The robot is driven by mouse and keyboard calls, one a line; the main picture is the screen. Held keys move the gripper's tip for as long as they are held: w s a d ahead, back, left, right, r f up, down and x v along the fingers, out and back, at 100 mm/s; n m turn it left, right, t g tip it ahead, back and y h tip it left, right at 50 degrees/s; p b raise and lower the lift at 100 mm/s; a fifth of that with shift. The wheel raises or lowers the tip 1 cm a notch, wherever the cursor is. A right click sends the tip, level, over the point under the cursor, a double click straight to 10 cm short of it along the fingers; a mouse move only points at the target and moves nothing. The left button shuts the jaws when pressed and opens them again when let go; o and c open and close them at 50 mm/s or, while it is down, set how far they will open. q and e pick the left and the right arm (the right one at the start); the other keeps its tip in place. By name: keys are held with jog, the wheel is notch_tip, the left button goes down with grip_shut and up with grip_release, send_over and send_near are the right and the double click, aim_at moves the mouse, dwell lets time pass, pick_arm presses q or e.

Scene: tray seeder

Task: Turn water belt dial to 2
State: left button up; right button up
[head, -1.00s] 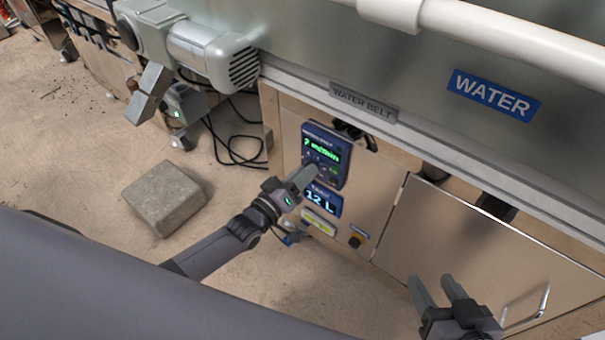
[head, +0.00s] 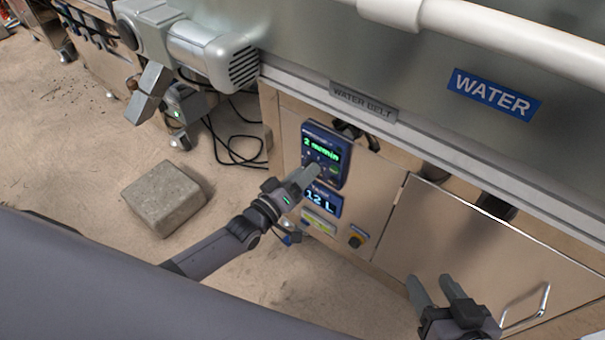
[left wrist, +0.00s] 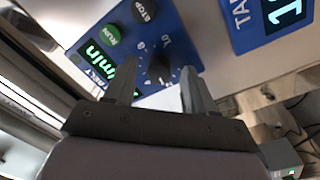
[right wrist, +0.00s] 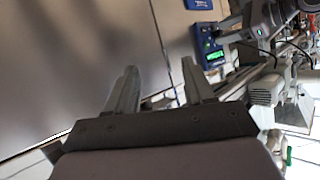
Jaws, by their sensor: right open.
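The blue water belt control panel (head: 324,150) is on the steel cabinet front below the WATER BELT label. Its green display (head: 321,148) appears to read 2 m/min. In the left wrist view, the dark dial (left wrist: 160,69) sits on the panel between a scale of numbers and the display. My left gripper (head: 309,175) is at the panel and hides the dial in the head view. Its fingers (left wrist: 158,72) are open, one on each side of the dial, with gaps visible. My right gripper (head: 433,283) is open and empty in front of the cabinet door.
A tank display (head: 322,201) reading 12 L is just below the panel. A yellow label and an orange-black switch (head: 356,238) are lower down. A door handle (head: 527,306) sticks out at right. A concrete block (head: 163,196) lies on the floor at left.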

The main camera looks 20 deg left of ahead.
pick_arm(q)
jog(key=shift+s, duration=0.1)
jog(key=p+v, duration=0.2)
jog(key=v, duration=0.5)
pick_arm(e)
jog(key=shift+s+d+r+h, duration=0.1)
jog(key=shift+s+d+h, duration=0.1)
jog(key=shift+d, duration=0.2)
jog(key=shift+s+d+h, duration=0.15)
jog(key=shift+d+h, duration=0.05)
jog(key=shift+d, duration=0.2)
jog(key=shift+r, duration=0.15)
